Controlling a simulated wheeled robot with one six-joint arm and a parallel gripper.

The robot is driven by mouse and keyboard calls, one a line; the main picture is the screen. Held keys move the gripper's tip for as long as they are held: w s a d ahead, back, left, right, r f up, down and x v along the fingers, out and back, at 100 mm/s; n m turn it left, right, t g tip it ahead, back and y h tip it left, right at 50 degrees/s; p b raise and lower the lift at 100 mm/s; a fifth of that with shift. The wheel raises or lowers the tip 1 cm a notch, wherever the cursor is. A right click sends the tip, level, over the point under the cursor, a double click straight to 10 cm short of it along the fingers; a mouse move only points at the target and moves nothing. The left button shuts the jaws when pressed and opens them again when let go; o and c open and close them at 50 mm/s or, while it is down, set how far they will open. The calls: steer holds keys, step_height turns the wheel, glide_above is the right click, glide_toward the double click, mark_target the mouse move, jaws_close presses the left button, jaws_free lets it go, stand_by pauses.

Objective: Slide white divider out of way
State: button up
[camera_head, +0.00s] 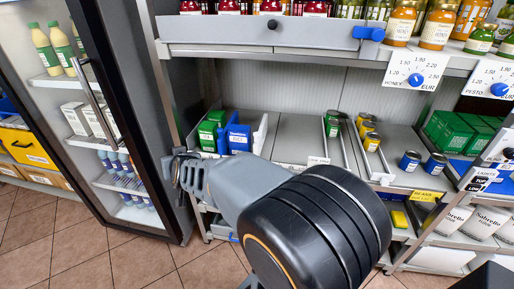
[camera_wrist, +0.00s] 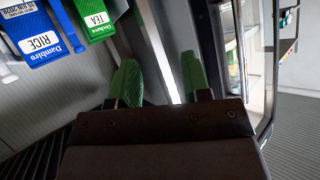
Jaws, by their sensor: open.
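My gripper (camera_head: 180,167) is at the left end of the middle shelf, beside the fridge edge. In the wrist view my gripper (camera_wrist: 160,88) has two green fingers spread apart with a gap between them. A long pale strip (camera_wrist: 158,48) runs through the background between the fingers; I cannot tell whether it is the white divider or a shelf post, nor how far off it is. A green tea box (camera_head: 209,132) and a blue rice box (camera_head: 238,137) stand close by on the shelf. They appear upside down in the wrist view as tea (camera_wrist: 95,18) and rice (camera_wrist: 42,35).
The glass-door fridge (camera_head: 170,200) stands close on the left. Another pale divider (camera_head: 348,150) stands near green and yellow cans (camera_head: 366,128). Blue cans (camera_head: 410,160) stand further right. The shelf between the rice and the cans is clear. Jars fill the shelf above.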

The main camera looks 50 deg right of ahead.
steer(key=w+d+f+m+h+b, duration=0.1)
steer(key=d+f+m+h+b, duration=0.25)
steer(key=d+h, duration=0.45)
steer(key=m+g+h+b, duration=0.3)
steer(key=m+g+h, duration=0.3)
steer(key=g, duration=0.1)
glide_toward(256, 137)
steer(key=x, duration=0.7)
steer(key=b+x, duration=0.1)
steer(key=x, duration=0.3)
steer(key=shift+w+f, duration=0.2)
steer(key=shift+f, duration=0.1)
jaws_close()
